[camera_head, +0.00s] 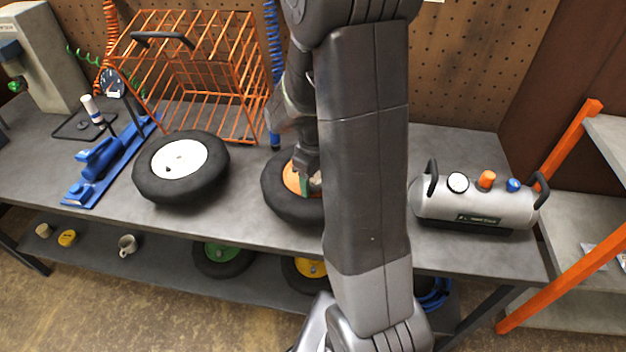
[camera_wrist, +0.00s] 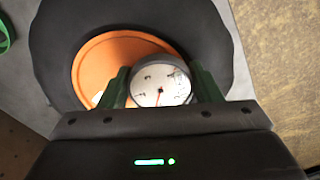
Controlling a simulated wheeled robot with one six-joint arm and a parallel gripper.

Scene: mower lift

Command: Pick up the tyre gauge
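The tyre gauge (camera_wrist: 162,84) shows in the wrist view as a round white dial with a dark rim and a red needle. It is between the two green fingers of my gripper (camera_wrist: 162,80), one finger close along each side. I cannot tell whether the fingers press on it. Behind it is the orange hub of a black wheel (camera_wrist: 205,30). In the head view my gripper (camera_head: 308,184) is low over that orange-hubbed wheel (camera_head: 285,204) on the bench. My arm hides part of the wheel there, and the gauge is not clear.
A white-hubbed wheel (camera_head: 150,188), a blue tool (camera_head: 100,160) and an orange wire basket (camera_head: 195,75) are to the left on the grey bench (camera_head: 250,228). A silver tank (camera_head: 470,205) stands to the right. More wheels and a mug (camera_head: 128,244) are on the lower shelf.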

